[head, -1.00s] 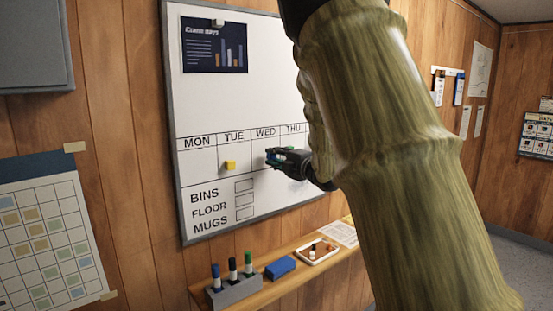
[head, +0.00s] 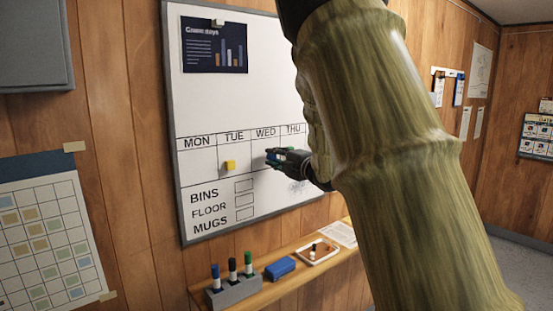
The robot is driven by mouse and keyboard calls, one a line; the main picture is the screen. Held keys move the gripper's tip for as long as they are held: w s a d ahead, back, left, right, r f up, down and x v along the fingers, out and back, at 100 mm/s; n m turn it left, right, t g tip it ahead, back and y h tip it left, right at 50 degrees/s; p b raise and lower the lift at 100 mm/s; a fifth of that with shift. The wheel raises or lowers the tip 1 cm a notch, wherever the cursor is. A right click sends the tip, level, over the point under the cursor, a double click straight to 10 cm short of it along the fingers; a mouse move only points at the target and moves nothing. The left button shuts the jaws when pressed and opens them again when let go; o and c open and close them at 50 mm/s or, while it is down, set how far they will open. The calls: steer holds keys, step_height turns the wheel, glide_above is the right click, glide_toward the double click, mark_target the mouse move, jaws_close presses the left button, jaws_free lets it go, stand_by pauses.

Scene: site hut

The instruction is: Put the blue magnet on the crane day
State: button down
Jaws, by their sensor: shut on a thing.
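The whiteboard (head: 245,105) hangs on the wood wall, with columns MON, TUE, WED and THU. A dark poster (head: 214,45) at its top has a heading that looks like "Crane days" and a small bar chart; its finer text is too small to read. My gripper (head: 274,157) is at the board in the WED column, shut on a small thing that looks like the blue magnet. The fingers hide most of the magnet, and I cannot tell whether it touches the board. A yellow magnet (head: 230,166) is in the TUE column. My arm hides the board's right part.
Below the board, a wooden ledge (head: 262,292) carries a grey marker holder (head: 233,291) with three markers, a blue eraser (head: 280,268) and a white tray (head: 318,256) with small items. A paper calendar (head: 45,235) hangs at left.

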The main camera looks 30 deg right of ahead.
steer(key=shift+w, duration=0.9)
stand_by(1.1)
steer(key=shift+b, duration=0.35)
stand_by(1.7)
stand_by(1.4)
steer(key=c, duration=1.1)
jaws_free()
steer(key=shift+a, duration=0.1)
steer(key=shift+c, duration=0.2)
steer(key=s+d, duration=0.1)
steer(key=s, duration=1.1)
steer(key=shift+w+a, duration=0.1)
